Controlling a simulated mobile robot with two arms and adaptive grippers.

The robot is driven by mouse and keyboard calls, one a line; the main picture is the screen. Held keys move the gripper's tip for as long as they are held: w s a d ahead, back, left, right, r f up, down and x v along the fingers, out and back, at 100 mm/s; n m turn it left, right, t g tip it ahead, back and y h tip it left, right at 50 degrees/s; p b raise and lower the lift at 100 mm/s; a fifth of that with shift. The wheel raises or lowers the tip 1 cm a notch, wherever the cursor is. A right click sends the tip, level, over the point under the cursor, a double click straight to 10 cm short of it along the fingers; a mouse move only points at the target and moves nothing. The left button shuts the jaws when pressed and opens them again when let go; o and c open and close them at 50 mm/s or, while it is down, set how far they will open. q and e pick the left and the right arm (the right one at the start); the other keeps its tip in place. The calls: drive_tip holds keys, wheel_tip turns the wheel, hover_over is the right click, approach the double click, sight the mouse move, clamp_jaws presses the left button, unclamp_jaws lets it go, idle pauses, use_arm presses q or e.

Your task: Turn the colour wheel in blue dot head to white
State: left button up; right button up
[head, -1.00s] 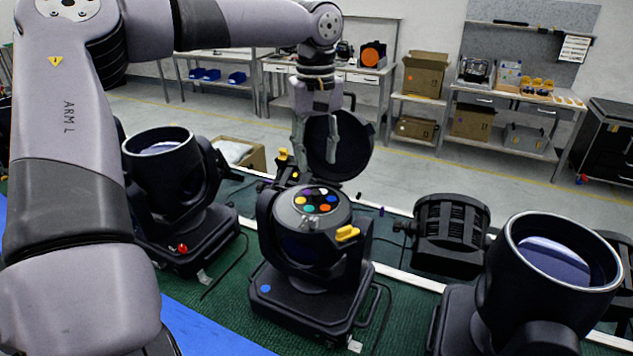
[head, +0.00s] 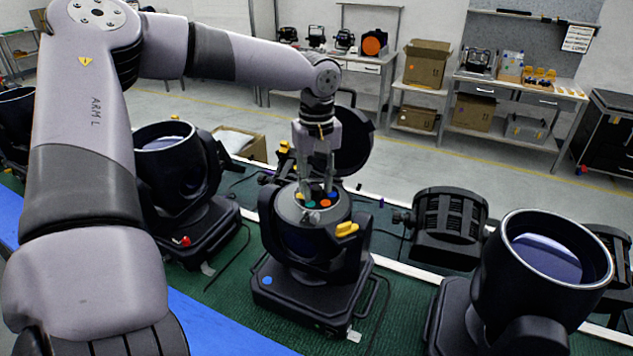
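The blue dot head (head: 300,240) is a black moving-head light at the middle, with a blue dot (head: 267,281) on its base. Its top is open, with a round lid (head: 355,140) tilted up behind. The colour wheel (head: 324,203) lies in the top; orange, teal and blue discs show, and the rest is hidden behind my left gripper. My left gripper (head: 317,190) points down over the wheel, fingertips at or just above it. Its fingers look apart, with no object seen between them. Whether they touch the wheel cannot be told. My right gripper is out of view.
A yellow latch (head: 346,229) sticks out at the head's front right. Other lights stand close by: one at left with a red dot (head: 184,241), one at front right (head: 545,260), and one lying behind it (head: 449,225). Black cables cross the green mat (head: 225,292).

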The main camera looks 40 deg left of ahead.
use_arm(q)
clamp_jaws()
